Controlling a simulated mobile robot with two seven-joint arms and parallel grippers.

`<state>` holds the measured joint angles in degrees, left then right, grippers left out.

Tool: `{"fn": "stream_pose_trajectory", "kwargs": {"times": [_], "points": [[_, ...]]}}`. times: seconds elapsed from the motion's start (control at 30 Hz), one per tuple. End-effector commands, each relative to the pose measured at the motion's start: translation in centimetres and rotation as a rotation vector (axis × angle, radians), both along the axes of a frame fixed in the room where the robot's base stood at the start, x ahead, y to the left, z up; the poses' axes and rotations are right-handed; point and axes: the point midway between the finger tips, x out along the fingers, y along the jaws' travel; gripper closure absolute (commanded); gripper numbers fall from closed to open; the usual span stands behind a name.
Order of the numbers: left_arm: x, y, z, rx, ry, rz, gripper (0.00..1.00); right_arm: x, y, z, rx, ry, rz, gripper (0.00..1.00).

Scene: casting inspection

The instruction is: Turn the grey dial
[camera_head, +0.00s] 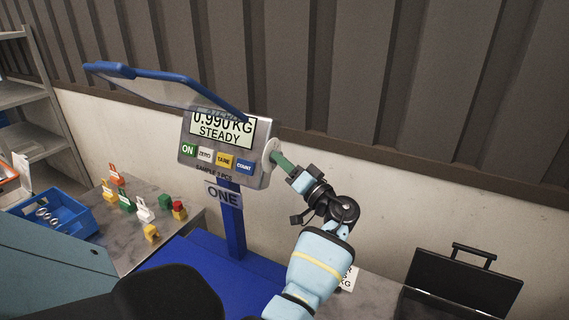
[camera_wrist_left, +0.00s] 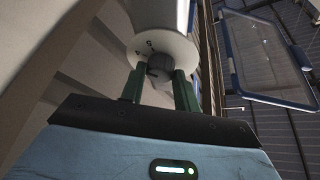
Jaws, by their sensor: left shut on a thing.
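The grey dial (camera_wrist_left: 159,67) is a small ribbed knob on a round white housing (camera_wrist_left: 160,46) with small dark marks, on the right side of the scale's display unit (camera_head: 218,172). My left gripper (camera_wrist_left: 160,84) has its green fingers on either side of the dial and is shut on it. In the head view my left gripper (camera_head: 277,158) reaches the round housing (camera_head: 268,152) from the lower right, and its fingers hide the dial there. The display reads 0.990 KG STEADY. My right gripper is not in view.
A blue-framed clear panel (camera_head: 165,88) tilts above the display. A blue post (camera_head: 231,225) carries the unit. A blue bin (camera_head: 66,216) and small coloured blocks (camera_head: 128,204) with tags lie at left. A black case (camera_head: 460,283) stands at lower right.

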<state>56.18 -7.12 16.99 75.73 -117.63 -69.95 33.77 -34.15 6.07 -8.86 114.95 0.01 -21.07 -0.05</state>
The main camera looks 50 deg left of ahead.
Motion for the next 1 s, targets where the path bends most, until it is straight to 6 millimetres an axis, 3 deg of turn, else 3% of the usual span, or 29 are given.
{"fn": "stream_pose_trajectory", "kwargs": {"times": [0.37, 1.0], "points": [[-0.1, -0.1, 0.3, -0.032, 0.095, -0.003, 0.91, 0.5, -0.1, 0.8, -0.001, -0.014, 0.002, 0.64], [-0.2, -0.1, 1.0, -0.177, 0.547, -0.003, 0.91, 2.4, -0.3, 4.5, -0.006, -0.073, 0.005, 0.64]]}}
